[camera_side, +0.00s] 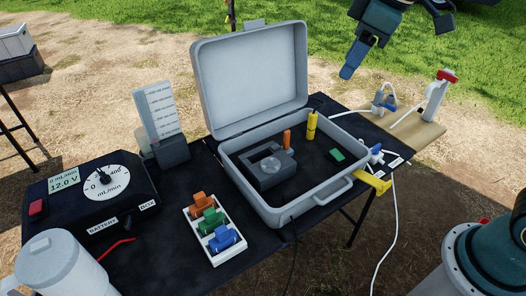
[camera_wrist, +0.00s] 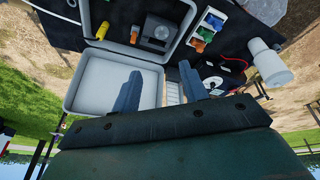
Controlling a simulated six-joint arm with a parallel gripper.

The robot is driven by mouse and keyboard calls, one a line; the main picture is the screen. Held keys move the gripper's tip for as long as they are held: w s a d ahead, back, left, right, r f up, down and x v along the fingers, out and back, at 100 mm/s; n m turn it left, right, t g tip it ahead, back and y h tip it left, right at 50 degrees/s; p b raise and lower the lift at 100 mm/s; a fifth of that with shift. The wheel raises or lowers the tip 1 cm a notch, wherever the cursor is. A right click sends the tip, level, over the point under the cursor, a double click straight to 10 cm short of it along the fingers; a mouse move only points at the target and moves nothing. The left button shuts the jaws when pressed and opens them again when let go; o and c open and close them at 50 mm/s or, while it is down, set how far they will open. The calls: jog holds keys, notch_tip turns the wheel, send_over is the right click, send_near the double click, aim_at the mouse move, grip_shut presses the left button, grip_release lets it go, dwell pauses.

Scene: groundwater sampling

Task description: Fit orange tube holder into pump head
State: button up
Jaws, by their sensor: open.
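The orange tube holder (camera_side: 203,201) sits at the back end of a white tray (camera_side: 216,258), in line with a green and a blue holder; it also shows in the wrist view (camera_wrist: 197,44). The pump head (camera_side: 267,168) is a dark block with a round grey top, inside the open grey case; it also shows in the wrist view (camera_wrist: 157,32). My gripper (camera_side: 396,48) is high at the upper right of the side view, far from both. Its two fingers are spread with nothing between them in the wrist view (camera_wrist: 157,88).
The case's raised lid (camera_side: 252,80) stands behind the pump. A yellow cylinder (camera_side: 312,126), an orange upright piece (camera_side: 287,139) and a green block (camera_side: 336,155) are in the case.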

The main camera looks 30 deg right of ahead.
jog(key=w+a+f+n+g, duration=0.2)
jog(key=w+a+f+n, duration=0.5)
jog(key=w+a, duration=0.65)
jog(key=w+a+f+n, duration=0.2)
jog(key=a+f, duration=0.3)
jog(key=f, duration=0.3)
jog(key=w+a+f+n+g, duration=0.1)
jog(key=w+a+f+n, duration=0.1)
jog(key=a+f, duration=0.4)
notch_tip(320, 180, down, 2)
jog(key=shift+w+a+f+g, duration=0.1)
jog(key=shift+w+a+g, duration=0.1)
jog(key=shift+w+g, duration=0.1)
send_over(200, 194)
jog(key=shift+w+d+f, duration=0.1)
jog(key=shift+f, duration=2.05)
jog(key=shift+d+f, duration=0.1)
jog(key=shift+f, duration=2)
jog(key=shift+a+f, duration=0.15)
jog(key=shift+f, duration=1.15)
jog(key=shift+a+f, duration=0.1)
jog(key=shift+f, duration=1.15)
